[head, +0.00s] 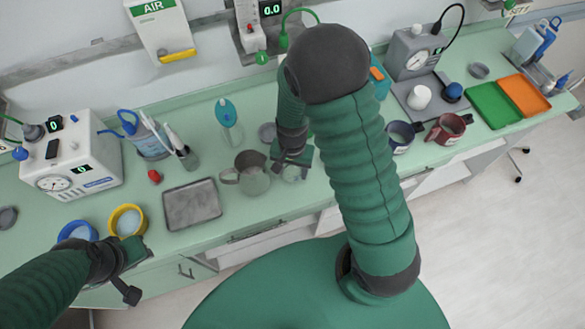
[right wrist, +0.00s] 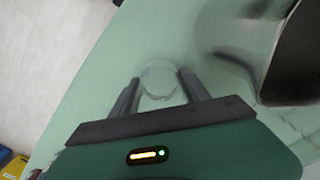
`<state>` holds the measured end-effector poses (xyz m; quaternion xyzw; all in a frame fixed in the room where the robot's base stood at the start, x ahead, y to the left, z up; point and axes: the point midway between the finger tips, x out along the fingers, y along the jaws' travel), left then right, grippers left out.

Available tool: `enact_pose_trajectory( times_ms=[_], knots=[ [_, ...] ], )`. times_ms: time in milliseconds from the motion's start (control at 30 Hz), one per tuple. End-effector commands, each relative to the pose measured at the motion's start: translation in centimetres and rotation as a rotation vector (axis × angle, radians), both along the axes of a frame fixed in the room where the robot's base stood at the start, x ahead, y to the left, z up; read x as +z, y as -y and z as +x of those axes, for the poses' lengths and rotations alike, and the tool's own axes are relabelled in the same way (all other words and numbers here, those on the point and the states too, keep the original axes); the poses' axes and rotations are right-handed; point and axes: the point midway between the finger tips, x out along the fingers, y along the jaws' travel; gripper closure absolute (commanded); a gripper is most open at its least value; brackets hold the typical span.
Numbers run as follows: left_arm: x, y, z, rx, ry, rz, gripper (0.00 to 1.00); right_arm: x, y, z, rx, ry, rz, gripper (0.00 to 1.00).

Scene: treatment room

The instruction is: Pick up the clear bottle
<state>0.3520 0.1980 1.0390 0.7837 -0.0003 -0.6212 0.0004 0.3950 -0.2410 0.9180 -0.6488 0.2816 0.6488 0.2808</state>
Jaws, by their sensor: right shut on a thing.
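The clear bottle (right wrist: 158,82) shows in the right wrist view as a faint, see-through round shape between the two fingers of my right gripper (right wrist: 160,90). The fingers are closed on its sides. In the head view my right gripper (head: 291,164) is low over the green counter, and the bottle (head: 293,174) is a pale patch at its fingertips, mostly covered by the gripper. I cannot tell whether the bottle touches the counter. My left gripper (head: 128,278) is at the lower left near the counter's front edge; its finger opening is not clear.
A grey tray (head: 192,205), a yellow-rimmed bowl (head: 127,220) and a blue-rimmed bowl (head: 77,232) are further left. Dark mugs (head: 446,130) and green and orange trays (head: 494,106) are at right.

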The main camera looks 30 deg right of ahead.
Motion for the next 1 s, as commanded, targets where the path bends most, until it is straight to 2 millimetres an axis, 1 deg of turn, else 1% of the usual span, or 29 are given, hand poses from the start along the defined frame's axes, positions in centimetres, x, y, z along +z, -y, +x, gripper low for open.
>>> enact_pose_trajectory(
  times_ms=[167, 567, 600, 767, 1000],
  knots=[
    [0.7, 0.0, 0.0, 0.0, 0.0, 0.0, 0.72, 0.7, 0.0, 0.0, 0.001, -0.001, 0.001, 0.94],
    [4.2, 0.0, 0.0, 0.0, 0.0, 0.0, 0.72, 4.1, 0.0, -0.1, 0.0, 0.0, 0.0, 0.94],
    [3.8, 0.0, 0.0, 0.0, 0.0, 0.0, 0.72, 3.7, -0.2, -0.6, 0.0, -0.002, 0.001, 0.94],
    [4.0, 0.0, 0.0, 0.0, 0.0, 0.0, 0.72, 3.9, -0.6, -2.4, -0.001, -0.001, 0.001, 0.94],
    [4.2, 0.0, 0.0, 0.0, 0.0, 0.0, 0.72, 4.2, -1.4, -6.1, 0.001, -0.001, 0.001, 0.94]
  ],
)
